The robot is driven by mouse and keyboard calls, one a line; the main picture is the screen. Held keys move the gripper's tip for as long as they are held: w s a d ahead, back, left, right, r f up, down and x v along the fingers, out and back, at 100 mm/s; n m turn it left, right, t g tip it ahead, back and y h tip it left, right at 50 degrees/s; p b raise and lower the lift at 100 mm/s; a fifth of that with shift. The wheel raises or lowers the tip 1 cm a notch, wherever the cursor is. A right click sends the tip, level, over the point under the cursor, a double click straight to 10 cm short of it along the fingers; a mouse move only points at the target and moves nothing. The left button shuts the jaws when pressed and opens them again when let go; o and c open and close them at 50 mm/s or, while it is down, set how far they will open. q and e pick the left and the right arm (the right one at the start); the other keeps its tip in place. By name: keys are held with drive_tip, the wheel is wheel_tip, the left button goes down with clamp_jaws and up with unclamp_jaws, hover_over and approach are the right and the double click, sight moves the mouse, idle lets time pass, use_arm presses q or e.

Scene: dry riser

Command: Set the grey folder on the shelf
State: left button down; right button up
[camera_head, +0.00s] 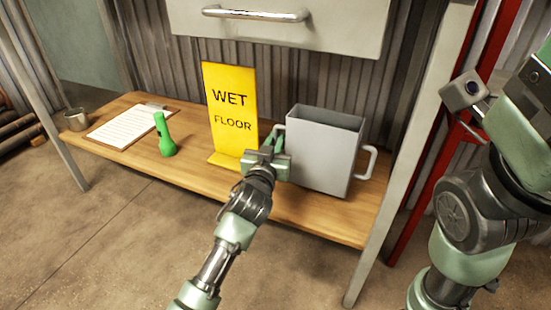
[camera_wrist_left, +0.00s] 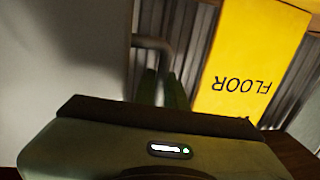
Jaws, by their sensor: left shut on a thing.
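The grey folder (camera_head: 322,155) looks like an open-topped upright box with a handle on each side. It is upright at the right end of the wooden shelf (camera_head: 300,207); I cannot tell whether its base touches the board. My left gripper (camera_head: 270,146) is shut on its left handle. In the left wrist view the folder's grey wall (camera_wrist_left: 60,60) fills the left side, and its bent handle (camera_wrist_left: 155,44) runs to the fingers of my left gripper (camera_wrist_left: 162,88). My right arm is at the right of the head view, but its fingers do not show.
A yellow wet floor sign (camera_head: 230,105) stands just left of the folder. Further left are a green torch (camera_head: 164,135), a clipboard (camera_head: 133,124) and a metal cup (camera_head: 76,119). A drawer front (camera_head: 280,25) hangs above; a grey post (camera_head: 408,150) stands at right.

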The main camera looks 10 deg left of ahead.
use_arm(q)
drive_tip(key=shift+f, duration=0.35)
wheel_tip(320, 180, down, 3)
drive_tip(key=shift+b, duration=1.25)
drive_tip(key=shift+r, duration=0.15)
drive_tip(key=c, duration=1.5)
unclamp_jaws()
drive_tip(key=shift+o, duration=0.2)
